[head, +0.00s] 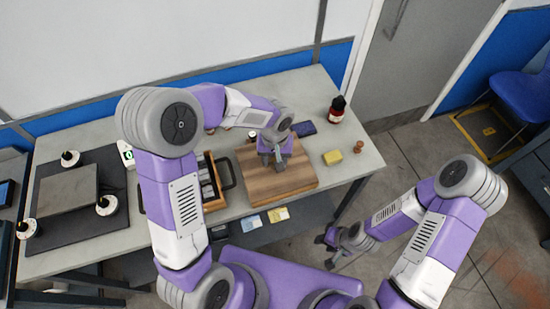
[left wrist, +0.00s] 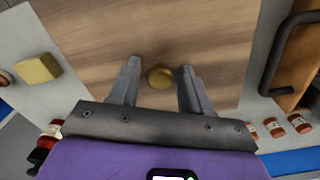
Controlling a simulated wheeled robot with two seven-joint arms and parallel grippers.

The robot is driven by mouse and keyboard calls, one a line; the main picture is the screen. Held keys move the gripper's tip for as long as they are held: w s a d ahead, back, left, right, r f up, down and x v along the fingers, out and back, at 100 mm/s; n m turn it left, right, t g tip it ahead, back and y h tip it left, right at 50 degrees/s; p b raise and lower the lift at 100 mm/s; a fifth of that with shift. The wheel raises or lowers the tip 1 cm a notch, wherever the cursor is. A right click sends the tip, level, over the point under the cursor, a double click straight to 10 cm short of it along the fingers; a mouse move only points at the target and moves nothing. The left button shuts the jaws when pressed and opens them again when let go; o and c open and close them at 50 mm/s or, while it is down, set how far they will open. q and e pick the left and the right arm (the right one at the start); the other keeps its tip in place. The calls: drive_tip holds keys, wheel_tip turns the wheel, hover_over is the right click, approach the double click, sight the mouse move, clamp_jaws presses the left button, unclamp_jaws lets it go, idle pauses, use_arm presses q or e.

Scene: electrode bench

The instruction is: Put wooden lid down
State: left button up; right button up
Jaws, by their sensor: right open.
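The wooden lid (head: 298,181) is a broad striped board lying flat on the bench, right of centre in the head view. In the left wrist view the lid (left wrist: 90,35) fills the upper middle, with a round brass-coloured knob (left wrist: 160,77) on it. My left gripper (head: 274,163) is over the lid, partly masked by its own arm in the head view. In the left wrist view my left gripper (left wrist: 160,85) is open, one finger on each side of the knob, with gaps visible. My right gripper (head: 333,246) is open and empty, off the bench's front edge.
A wooden case (head: 154,206) with dark handles stands left of the lid. A yellow block (head: 332,157), a small brown object (head: 358,147), a dark flat device (head: 304,128) and a red-black bottle (head: 337,109) are to the right and behind.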

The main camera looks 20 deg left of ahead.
use_arm(q)
drive_tip(key=shift+o, duration=0.2)
drive_tip(key=shift+r, duration=0.1)
drive_tip(key=shift+r, duration=0.2)
wheel_tip(320, 180, up, 13)
drive_tip(key=p, duration=0.3)
drive_tip(key=shift+f, duration=0.2)
